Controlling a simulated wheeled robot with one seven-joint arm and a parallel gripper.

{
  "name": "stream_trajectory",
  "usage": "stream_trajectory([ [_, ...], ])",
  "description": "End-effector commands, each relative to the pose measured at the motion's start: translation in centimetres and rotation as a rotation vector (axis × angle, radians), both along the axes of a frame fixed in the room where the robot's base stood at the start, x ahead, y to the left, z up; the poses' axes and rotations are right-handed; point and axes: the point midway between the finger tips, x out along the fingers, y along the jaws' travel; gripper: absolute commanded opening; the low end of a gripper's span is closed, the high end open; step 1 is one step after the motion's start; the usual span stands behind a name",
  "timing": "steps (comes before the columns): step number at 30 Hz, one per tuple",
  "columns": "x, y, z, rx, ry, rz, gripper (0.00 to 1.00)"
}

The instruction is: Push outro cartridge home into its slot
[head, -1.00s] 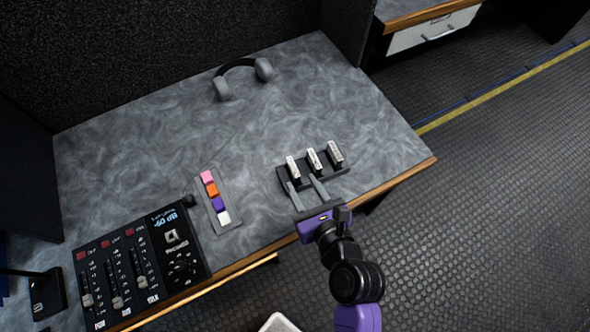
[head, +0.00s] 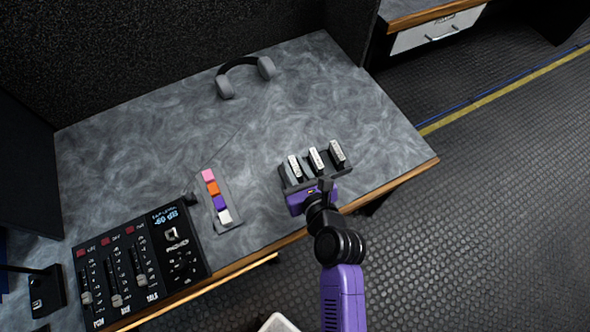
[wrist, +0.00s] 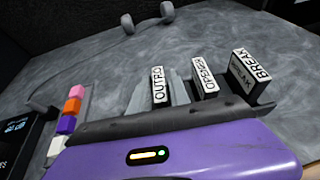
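The outro cartridge (wrist: 158,87), dark with a white end labelled OUTRO, stands in the left slot of a dark rack (head: 344,174); it also shows in the head view (head: 295,167). My gripper (wrist: 160,78) is open, its two grey fingers spread on either side of the outro cartridge. Its purple body covers the near part of the rack in the head view. I cannot tell whether a finger touches the cartridge or how deep it sits. The opener cartridge (wrist: 204,77) and break cartridge (wrist: 250,75) stand to its right.
A strip of coloured blocks (head: 215,196) and a mixer panel (head: 140,264) lie to the left. Grey headphones (head: 245,76) lie at the back. The worktop (head: 160,130) between them is clear. Its wooden front edge (head: 400,180) runs beneath my arm.

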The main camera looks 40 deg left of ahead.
Motion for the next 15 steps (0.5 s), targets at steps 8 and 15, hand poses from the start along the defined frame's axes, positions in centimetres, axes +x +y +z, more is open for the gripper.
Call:
stream_trajectory([
  [8, 0.01, -0.01, 0.04, 0.000, 0.000, 0.000, 0.00],
  [15, 0.01, -0.01, 0.22, 0.001, 0.000, 0.000, 0.00],
])
